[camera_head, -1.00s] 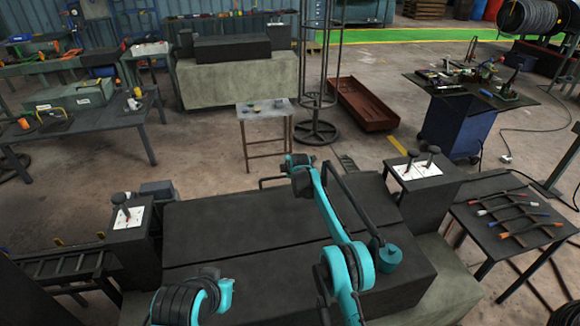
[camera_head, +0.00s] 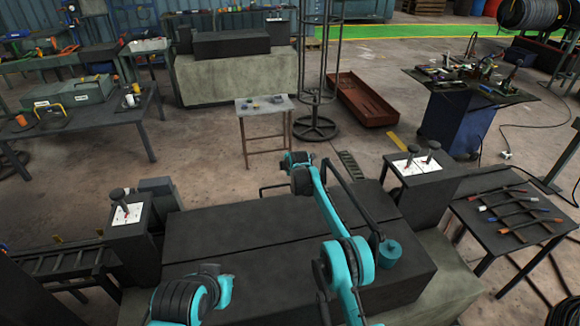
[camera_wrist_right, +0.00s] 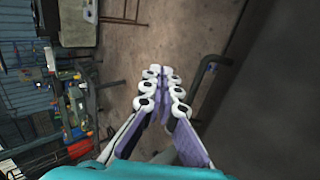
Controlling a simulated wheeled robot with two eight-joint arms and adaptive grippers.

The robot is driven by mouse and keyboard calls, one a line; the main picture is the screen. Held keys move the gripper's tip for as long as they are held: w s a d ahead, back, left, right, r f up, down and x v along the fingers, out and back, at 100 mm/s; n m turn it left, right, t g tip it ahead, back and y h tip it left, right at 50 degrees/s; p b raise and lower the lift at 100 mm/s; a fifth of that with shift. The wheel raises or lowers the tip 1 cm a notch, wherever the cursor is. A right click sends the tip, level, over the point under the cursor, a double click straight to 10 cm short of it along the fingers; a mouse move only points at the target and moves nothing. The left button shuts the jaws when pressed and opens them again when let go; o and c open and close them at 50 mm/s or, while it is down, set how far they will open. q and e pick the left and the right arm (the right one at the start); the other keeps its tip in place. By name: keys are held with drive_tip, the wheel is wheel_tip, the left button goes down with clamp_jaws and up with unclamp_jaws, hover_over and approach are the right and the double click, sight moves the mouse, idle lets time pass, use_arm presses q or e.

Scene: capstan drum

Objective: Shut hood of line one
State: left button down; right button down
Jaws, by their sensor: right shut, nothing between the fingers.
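The near machine's dark hood (camera_head: 240,222) lies flat in the head view, with a long seam across its top. I cannot read a line number. A dark bar handle (camera_head: 263,188) sticks out from its far edge; in the right wrist view a bent dark handle (camera_wrist_right: 212,70) stands beside a large dark panel (camera_wrist_right: 275,100). My right arm reaches across the hood to its far side. My right gripper (camera_wrist_right: 162,76) is shut and empty, just left of the handle in the wrist view; contact is not clear. My left gripper is out of view.
Control boxes with levers stand left (camera_head: 128,212) and right (camera_head: 415,165) of the hood. A tool table (camera_head: 510,210) is at right. A small table (camera_head: 265,106), wire tower (camera_head: 316,128) and red tray (camera_head: 362,100) stand beyond.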

drive_tip(key=v, duration=1.1)
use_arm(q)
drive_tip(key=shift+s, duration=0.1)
use_arm(e)
drive_tip(key=shift+s+f, duration=0.1)
drive_tip(key=shift+f, duration=0.05)
